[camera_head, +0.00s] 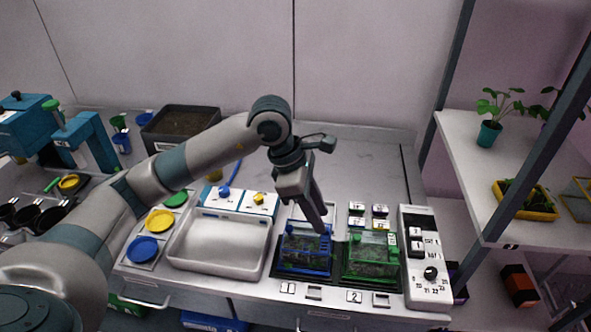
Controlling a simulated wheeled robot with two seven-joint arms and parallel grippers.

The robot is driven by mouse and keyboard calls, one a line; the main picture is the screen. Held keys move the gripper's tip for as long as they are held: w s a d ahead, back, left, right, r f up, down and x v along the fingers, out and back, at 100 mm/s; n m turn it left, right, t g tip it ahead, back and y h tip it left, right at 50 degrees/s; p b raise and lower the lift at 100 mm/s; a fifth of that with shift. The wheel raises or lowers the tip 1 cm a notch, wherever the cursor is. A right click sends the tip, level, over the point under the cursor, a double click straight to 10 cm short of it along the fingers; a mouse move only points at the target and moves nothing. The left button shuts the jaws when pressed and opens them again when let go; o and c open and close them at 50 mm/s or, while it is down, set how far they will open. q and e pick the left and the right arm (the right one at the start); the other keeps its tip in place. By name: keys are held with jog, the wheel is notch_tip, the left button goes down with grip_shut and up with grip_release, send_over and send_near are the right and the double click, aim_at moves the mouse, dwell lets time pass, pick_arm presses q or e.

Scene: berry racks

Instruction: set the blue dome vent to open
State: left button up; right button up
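The blue dome (305,259) is a clear box with blue edges on the dark tray area at the middle of the bench, above the label 1. Its vent is too small and too covered by my gripper to tell how it is set. My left gripper (318,222) points down at the top right edge of the blue dome; I cannot tell whether it touches. Its fingers look close together, but their gap is hidden. A green-edged dome (371,260) stands just right of it, above the label 2. My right gripper is not in view.
A control panel with a black knob (430,273) stands right of the domes. A white tray (176,262) and coloured discs lie to the left. A dark soil bin (150,135) is at the back. A shelf with plants (465,160) is at the right.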

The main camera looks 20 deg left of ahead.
pick_arm(q)
jog(key=b+v, duration=0.3)
jog(key=v, duration=1.1)
jog(key=shift+r, duration=0.2)
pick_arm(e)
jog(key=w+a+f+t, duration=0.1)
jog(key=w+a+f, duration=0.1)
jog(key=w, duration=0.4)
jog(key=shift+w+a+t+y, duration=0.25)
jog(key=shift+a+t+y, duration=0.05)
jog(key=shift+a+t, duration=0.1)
pick_arm(q)
jog(key=shift+s, duration=0.1)
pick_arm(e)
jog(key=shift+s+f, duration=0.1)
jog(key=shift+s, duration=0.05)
